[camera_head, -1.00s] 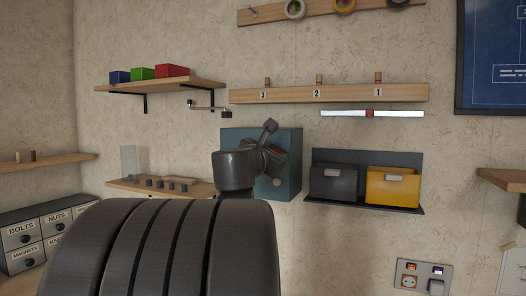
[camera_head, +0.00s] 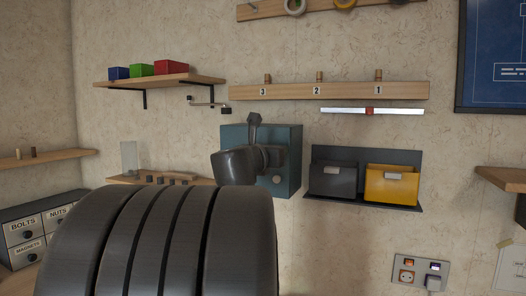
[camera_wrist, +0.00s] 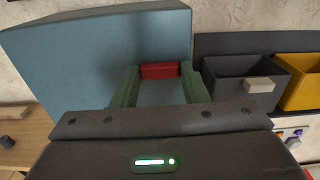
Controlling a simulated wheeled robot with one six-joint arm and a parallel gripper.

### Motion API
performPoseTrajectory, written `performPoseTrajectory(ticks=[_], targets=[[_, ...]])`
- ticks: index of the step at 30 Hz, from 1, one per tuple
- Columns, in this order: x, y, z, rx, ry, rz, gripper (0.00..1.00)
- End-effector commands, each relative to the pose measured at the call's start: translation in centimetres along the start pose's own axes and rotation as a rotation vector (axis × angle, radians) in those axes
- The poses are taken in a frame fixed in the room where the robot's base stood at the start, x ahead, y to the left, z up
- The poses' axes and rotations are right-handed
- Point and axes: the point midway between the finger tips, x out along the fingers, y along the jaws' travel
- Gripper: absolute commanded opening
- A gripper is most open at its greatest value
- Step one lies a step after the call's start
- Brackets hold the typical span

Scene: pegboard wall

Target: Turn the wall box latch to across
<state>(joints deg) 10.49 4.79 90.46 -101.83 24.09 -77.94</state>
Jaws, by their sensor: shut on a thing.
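The teal wall box (camera_head: 291,140) hangs on the wall in the middle of the head view, and its face fills the upper left of the wrist view (camera_wrist: 90,60). The red latch (camera_wrist: 159,71) is a short bar on its front, lying nearly level in the wrist view. My gripper (camera_wrist: 159,80) is shut on the latch, one green finger at each end. In the head view my gripper (camera_head: 272,156) is against the box front and hides the latch. A round knob (camera_head: 278,179) sits below it on the box.
A dark bin (camera_head: 333,182) and a yellow bin (camera_head: 391,186) stand on a rack right of the box. A wooden peg rail (camera_head: 330,91) runs above. A shelf with colored boxes (camera_head: 160,80) is at upper left. A small ledge (camera_head: 125,180) is left of the box.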

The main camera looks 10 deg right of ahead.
Motion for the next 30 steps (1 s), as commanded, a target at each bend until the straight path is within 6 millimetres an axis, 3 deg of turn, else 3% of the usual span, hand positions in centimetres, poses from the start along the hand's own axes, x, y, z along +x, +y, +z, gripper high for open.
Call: performPoseTrajectory(ticks=[8, 9, 12, 23, 30], targets=[[0.0, 0.0, -0.1, -0.002, 0.001, 0.0, 0.17], [0.0, 0.0, -0.1, -0.002, 0.001, 0.0, 0.48], [0.0, 0.0, -0.1, -0.002, 0.001, 0.0, 0.62], [-0.6, 0.1, 0.0, 0.0, -0.001, 0.001, 0.62], [-4.6, 0.1, 0.1, 0.001, -0.002, 0.004, 0.62]])
